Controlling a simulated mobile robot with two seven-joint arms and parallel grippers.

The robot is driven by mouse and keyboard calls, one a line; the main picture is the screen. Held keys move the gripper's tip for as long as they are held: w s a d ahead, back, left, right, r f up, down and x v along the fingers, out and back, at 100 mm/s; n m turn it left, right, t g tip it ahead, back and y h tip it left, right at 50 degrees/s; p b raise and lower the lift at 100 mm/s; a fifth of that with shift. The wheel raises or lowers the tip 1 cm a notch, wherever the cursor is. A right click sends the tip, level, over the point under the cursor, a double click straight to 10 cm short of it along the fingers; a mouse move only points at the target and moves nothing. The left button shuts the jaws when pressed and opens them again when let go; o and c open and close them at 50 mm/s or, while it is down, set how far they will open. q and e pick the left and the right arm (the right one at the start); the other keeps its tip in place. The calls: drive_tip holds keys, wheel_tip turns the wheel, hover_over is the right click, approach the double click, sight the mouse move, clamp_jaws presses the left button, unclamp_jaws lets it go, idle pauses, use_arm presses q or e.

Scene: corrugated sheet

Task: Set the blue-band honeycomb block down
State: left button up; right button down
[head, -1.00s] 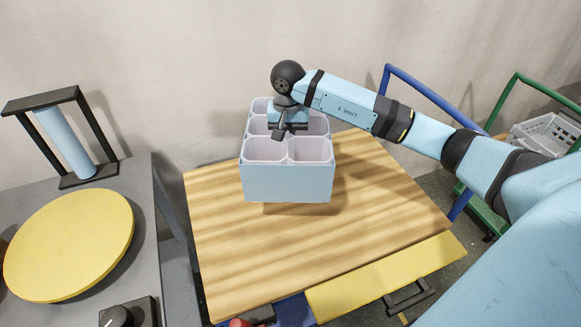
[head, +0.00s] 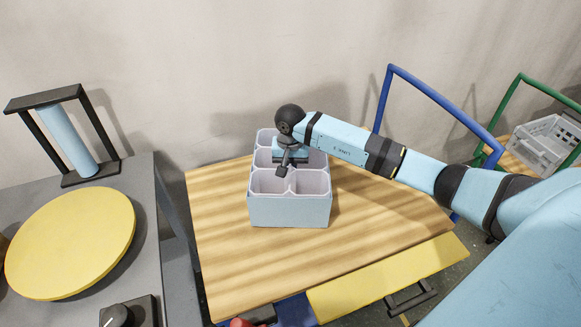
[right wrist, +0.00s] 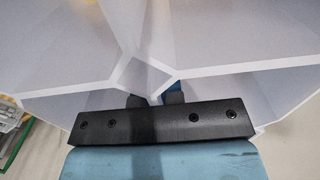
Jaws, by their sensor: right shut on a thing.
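The honeycomb block (head: 290,211) has open pale cells and a pale blue-grey outer wall. It is upright over the wooden tabletop (head: 370,215) in the head view, with its base at or very near the wood; I cannot tell whether it touches. My right gripper (head: 284,168) points down into the block's top from above and is shut on an inner cell wall. In the right wrist view the gripper (right wrist: 154,98) has its two dark fingers on either side of a white wall junction of the block (right wrist: 150,76). My left gripper is out of view.
A grey bench (head: 150,235) with a yellow disc (head: 70,243) and a blue roller in a black frame (head: 66,140) stands at left. Blue (head: 440,108) and green (head: 500,115) cart handles and a grey crate (head: 545,143) are at right. Wood around the block is clear.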

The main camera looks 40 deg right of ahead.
drive_tip(key=shift+f, duration=0.1)
drive_tip(key=c, duration=1.3)
unclamp_jaws()
drive_tip(key=shift+o, duration=0.2)
drive_tip(key=shift+r, duration=0.25)
wheel_tip(320, 180, up, 11)
drive_tip(key=shift+f, duration=0.2)
drive_tip(key=shift+r, duration=0.55)
